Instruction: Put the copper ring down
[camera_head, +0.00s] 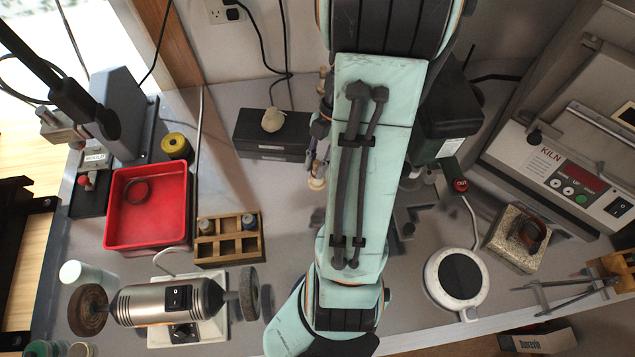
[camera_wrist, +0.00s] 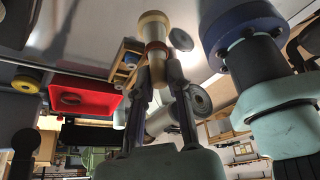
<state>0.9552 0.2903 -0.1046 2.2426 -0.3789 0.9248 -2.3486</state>
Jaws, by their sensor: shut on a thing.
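The ring also shows in the wrist view (camera_wrist: 70,98), inside the tray (camera_wrist: 92,86). In the head view my arm covers much of the gripper; a tan end (camera_head: 317,184) shows beside the arm's left edge. The gripper is apart from the tray, to its right.
A wooden block with compartments (camera_head: 228,262) and a bench grinder (camera_head: 165,303) stand near the tray. A black box (camera_head: 268,150) sits behind. At the right are a round white plate (camera_head: 432,279), a stone block (camera_head: 500,247) and the kiln (camera_head: 545,172).

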